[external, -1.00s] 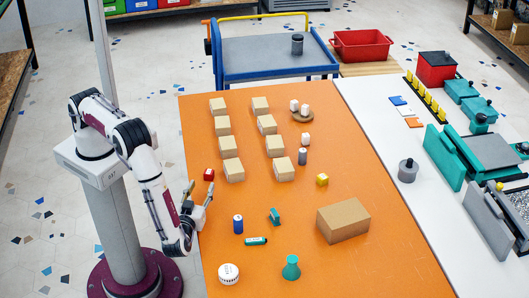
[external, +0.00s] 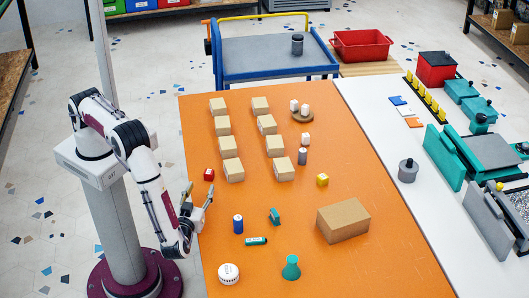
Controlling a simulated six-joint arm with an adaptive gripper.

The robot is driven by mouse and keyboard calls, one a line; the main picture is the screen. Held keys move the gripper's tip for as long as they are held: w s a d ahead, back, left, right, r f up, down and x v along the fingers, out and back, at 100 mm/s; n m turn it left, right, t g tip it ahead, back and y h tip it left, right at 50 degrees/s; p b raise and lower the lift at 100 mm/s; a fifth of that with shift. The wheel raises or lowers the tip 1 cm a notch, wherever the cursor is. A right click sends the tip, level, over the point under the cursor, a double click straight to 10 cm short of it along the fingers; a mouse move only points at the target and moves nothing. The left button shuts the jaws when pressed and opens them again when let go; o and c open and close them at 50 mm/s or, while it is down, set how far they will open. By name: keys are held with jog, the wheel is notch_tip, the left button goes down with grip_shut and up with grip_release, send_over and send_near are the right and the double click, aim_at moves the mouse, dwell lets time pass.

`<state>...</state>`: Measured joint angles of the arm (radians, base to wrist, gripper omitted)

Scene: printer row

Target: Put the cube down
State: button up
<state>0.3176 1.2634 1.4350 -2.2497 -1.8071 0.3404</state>
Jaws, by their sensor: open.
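A small red cube (external: 209,174) rests on the orange table near its left edge. A yellow cube (external: 322,180) sits farther right on the same table. My gripper (external: 199,190) is at the left edge of the table, just nearer the camera than the red cube. Its two fingers are spread and point up and away from the camera, with nothing seen between them. The red cube looks apart from the fingers.
Two rows of tan boxes (external: 231,169) stand at the table's back left.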

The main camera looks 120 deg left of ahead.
aim_at(210, 175)
jog(key=shift+w+a+r, duration=0.1)
jog(key=shift+w+r, duration=0.1)
jog(key=shift+r, duration=0.2)
jog(key=r, duration=0.1)
jog(key=a+r+h, duration=0.1)
jog(key=r, duration=0.1)
jog(key=shift+a+r+n, duration=0.15)
jog(key=shift+r+n, duration=0.05)
jog(key=shift+n, duration=0.2)
jog(key=shift+a+r+t+h, duration=0.2)
jog(key=shift+a+t+h, duration=0.15)
jog(key=shift+h, duration=0.25)
jog(key=shift+s+f+m+t+h, duration=0.25)
jog(key=shift+f+m+t+h, duration=0.1)
jog(key=shift+f+h, duration=0.15)
jog(key=shift+w+d+f, duration=0.1)
jog(key=shift+f, duration=0.65)
jog(key=shift+x, duration=1.35)
